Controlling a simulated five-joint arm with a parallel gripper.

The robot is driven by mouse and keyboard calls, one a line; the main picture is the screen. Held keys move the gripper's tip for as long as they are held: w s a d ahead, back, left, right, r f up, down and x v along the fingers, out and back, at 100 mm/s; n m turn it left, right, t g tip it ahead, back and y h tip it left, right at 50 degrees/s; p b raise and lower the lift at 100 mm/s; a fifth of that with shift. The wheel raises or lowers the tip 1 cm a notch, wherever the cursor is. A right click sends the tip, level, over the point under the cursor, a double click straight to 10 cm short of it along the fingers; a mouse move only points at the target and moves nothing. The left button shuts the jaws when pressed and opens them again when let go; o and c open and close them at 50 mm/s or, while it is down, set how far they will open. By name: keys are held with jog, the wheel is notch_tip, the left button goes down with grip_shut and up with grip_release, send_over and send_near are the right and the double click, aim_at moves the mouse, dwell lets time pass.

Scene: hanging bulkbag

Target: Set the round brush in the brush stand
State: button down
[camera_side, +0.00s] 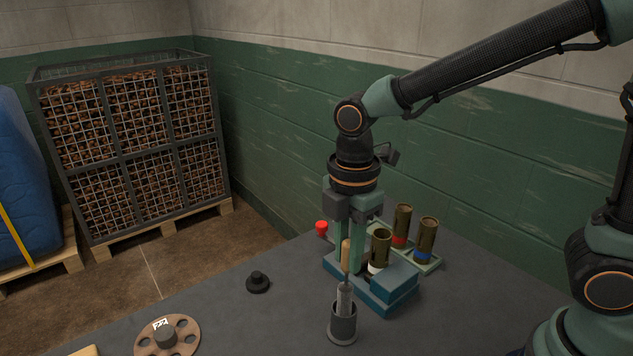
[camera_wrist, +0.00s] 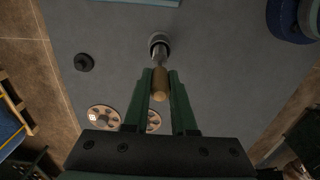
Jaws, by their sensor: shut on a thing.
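The round brush (camera_side: 346,258) has a tan wooden handle and a grey lower part, and it stands near upright. My gripper (camera_side: 350,268) points down and is shut on the handle. In the wrist view, my gripper (camera_wrist: 160,78) shows its green fingers on both sides of the round brush (camera_wrist: 160,92). The brush stand (camera_side: 343,326) is a dark grey cup on a round foot. The brush's lower end shows at the cup's mouth and seems to be inside it; its tip is hidden. The brush stand (camera_wrist: 158,41) also shows beyond the brush in the wrist view.
A blue box (camera_side: 388,287) sits behind the stand. Olive tubes (camera_side: 427,237) stand in a green tray (camera_side: 436,264) further back. A black knob-like piece (camera_side: 258,282) and a brown holed disc (camera_side: 168,338) lie to the left. The table (camera_side: 240,320) between them is clear.

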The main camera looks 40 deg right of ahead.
jog(key=shift+f, duration=2.1)
jog(key=c, duration=0.7)
grip_release()
jog(key=shift+o, duration=0.2)
jog(key=shift+r, duration=3.5)
